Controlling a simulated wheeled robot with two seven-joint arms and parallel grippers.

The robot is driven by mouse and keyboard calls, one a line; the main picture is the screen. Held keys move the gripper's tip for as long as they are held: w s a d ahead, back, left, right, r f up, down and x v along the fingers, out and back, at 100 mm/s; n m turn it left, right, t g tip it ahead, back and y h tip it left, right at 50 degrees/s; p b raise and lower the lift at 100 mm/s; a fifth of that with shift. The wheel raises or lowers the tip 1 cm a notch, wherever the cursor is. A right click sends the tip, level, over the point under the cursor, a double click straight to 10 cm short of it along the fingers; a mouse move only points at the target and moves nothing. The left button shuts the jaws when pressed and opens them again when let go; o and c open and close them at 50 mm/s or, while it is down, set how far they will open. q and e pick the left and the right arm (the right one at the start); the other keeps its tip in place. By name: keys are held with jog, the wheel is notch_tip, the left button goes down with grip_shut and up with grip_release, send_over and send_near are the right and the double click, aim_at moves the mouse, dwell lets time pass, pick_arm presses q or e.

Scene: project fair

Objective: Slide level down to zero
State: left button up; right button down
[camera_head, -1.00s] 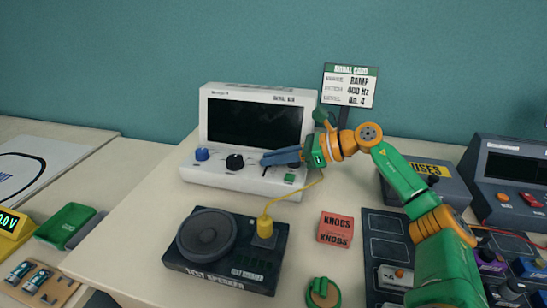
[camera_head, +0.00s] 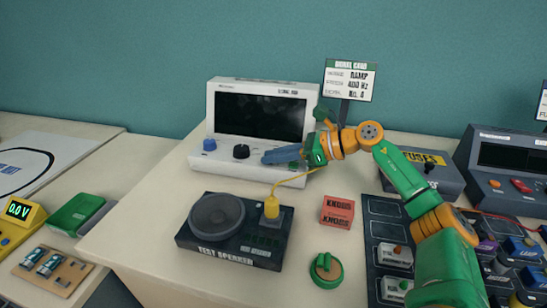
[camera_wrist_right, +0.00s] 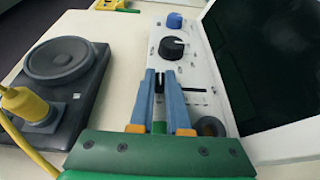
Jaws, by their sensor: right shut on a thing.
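The white signal box (camera_head: 205,165) stands at the back of the table with a dark screen (camera_head: 260,115). Its front panel has a blue knob (camera_head: 209,144) and a black knob (camera_head: 241,151). My right gripper (camera_head: 266,157) reaches over the panel from the right, just right of the black knob. In the wrist view its blue fingers (camera_wrist_right: 161,76) are shut on a small dark slider cap (camera_wrist_right: 159,82), mostly hidden between them. A dark slot (camera_wrist_right: 195,90) runs from the fingers toward the screen. The cap sits toward the panel's front edge. My left gripper is not in view.
A test speaker (camera_head: 235,251) with a yellow plug (camera_head: 271,207) and cable stands in front of the box. A red knobs box (camera_head: 337,212) and a green round object (camera_head: 326,268) lie to its right. A signal card (camera_head: 349,80) stands behind.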

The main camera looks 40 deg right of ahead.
jog(key=shift+f, duration=0.25)
jog(key=c, duration=0.9)
grip_release()
jog(key=shift+s+a+r, duration=0.1)
jog(key=shift+a, duration=0.05)
jog(key=shift+r, duration=0.1)
jog(key=shift+s+d, duration=0.1)
jog(key=shift+d, duration=0.1)
jog(key=b+v, duration=0.3)
jog(key=v, duration=0.3)
jog(key=shift+s+d+b, duration=0.1)
jog(key=shift+s+b, duration=0.05)
jog(key=shift+b, duration=0.25)
jog(key=shift+s+d, duration=0.1)
jog(key=shift+s, duration=0.05)
jog(key=shift+r, duration=0.15)
